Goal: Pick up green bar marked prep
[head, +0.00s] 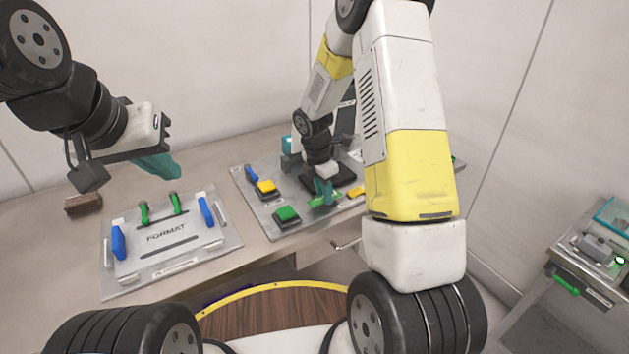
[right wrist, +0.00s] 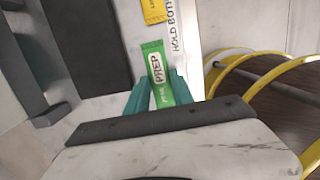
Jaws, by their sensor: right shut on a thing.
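The green bar marked PREP (right wrist: 156,62) is between the teal fingers of my right gripper (right wrist: 160,88) in the right wrist view. The fingers are shut on it, one on each side, and its lettered end sticks out past them. In the head view my right gripper (head: 325,190) is low over the front right part of the grey panel (head: 262,208), and only a little green of the bar shows beside it. I cannot tell whether the bar touches the panel. My left gripper (head: 158,165) hangs empty above the left plate; the gap between its fingers is not clear.
The panel carries a green button (head: 286,214), a yellow button (head: 266,187) and a yellow bar (head: 356,192). A plate marked FORMAT (head: 168,233) with green and blue handles lies to the left. A side table (head: 590,255) stands at right.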

